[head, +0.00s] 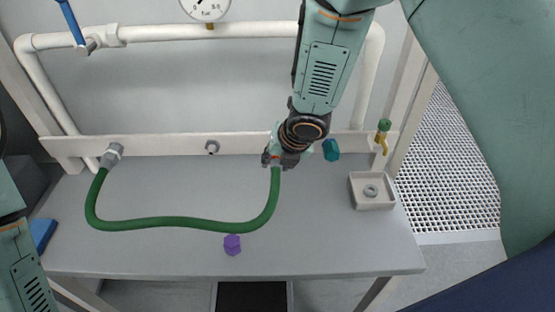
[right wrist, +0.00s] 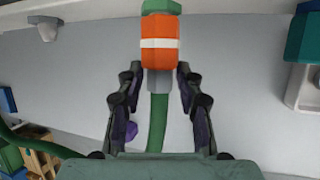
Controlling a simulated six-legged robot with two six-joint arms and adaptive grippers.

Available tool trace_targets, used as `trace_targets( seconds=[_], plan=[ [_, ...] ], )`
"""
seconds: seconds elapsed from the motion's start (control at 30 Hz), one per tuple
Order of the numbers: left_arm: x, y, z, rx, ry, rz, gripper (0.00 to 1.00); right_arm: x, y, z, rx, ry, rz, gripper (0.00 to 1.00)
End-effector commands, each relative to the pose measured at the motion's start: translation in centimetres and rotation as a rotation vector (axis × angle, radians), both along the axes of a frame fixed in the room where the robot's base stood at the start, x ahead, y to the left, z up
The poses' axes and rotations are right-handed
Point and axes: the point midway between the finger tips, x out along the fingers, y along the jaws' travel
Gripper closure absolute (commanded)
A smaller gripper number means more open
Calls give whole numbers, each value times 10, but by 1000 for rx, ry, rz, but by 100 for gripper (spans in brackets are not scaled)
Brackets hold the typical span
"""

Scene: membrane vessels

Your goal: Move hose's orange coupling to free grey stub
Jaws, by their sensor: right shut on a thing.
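The green hose (head: 180,224) runs from a grey coupling (head: 112,156) on the left of the white rail, sags across the bench and rises to my right gripper (head: 274,160). In the right wrist view the orange coupling (right wrist: 160,55) with its white band sits at the fingertips of my right gripper (right wrist: 159,78), which is shut on it. A green piece (right wrist: 160,6) shows at its far end; whether they are joined I cannot tell. The free grey stub (head: 212,146) is on the rail, left of the gripper; it also shows in the right wrist view (right wrist: 48,30). My left gripper is out of view.
A teal hexagonal piece (head: 331,149) is on the rail just right of the gripper. A green-and-brass tap (head: 382,135) hangs above a pale tray (head: 358,203) holding a grey ring. A purple piece (head: 232,245) lies near the bench front. A white pipe (head: 200,33) runs above the rail.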

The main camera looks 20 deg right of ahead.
Motion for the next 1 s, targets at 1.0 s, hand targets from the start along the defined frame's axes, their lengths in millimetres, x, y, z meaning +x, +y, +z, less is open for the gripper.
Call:
trace_targets(
  seconds=[1.0],
  plan=[
    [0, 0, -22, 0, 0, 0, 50, -34, 10, -1, 0, -1, 2, 100]
  ],
)
